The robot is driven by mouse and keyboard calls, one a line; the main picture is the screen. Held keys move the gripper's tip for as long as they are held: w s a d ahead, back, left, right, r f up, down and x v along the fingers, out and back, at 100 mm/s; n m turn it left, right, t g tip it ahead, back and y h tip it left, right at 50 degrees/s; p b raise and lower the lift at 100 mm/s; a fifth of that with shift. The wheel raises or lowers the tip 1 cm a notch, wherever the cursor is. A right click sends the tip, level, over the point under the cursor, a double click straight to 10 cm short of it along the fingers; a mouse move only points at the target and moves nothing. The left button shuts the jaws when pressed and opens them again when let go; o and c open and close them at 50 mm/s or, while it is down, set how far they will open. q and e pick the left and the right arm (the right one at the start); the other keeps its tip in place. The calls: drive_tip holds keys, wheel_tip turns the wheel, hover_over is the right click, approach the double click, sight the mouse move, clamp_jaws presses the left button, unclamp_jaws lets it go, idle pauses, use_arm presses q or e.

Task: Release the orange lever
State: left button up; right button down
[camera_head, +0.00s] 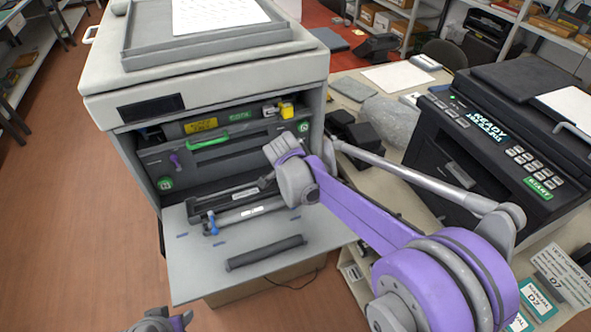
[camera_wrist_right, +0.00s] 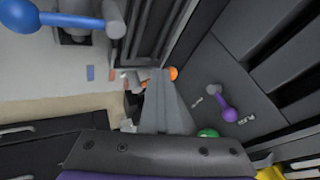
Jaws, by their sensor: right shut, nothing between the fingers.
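The orange lever shows in the right wrist view as a small orange knob (camera_wrist_right: 173,74) just past my right gripper's fingertips. Most of it is hidden behind the fingers, and I cannot tell whether they touch it. I cannot make it out in the head view. My right gripper (camera_wrist_right: 160,73) is shut and empty, with its fingers pointing into the open printer. In the head view, my right gripper (camera_head: 267,181) is at the printer's opening, partly hidden by its own wrist. Part of my left gripper (camera_head: 160,322) shows at the bottom edge; its fingers are not clear.
The printer (camera_head: 215,75) has its front flap (camera_head: 190,265) folded down. Inside are a purple lever (camera_head: 175,159), a green handle (camera_head: 208,139) and a yellow part (camera_head: 286,109). A blue lever (camera_head: 212,222) stands near the flap. A dark roller (camera_head: 265,252) lies on the flap.

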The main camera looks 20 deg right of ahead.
drive_tip(key=shift+w+m, duration=0.2)
drive_tip(key=shift+m, duration=0.3)
drive_tip(key=shift+d, duration=0.1)
drive_tip(key=shift+s+d, duration=0.5)
drive_tip(key=shift+d, duration=0.05)
drive_tip(key=shift+s+d, duration=0.1)
drive_tip(key=shift+s, duration=0.05)
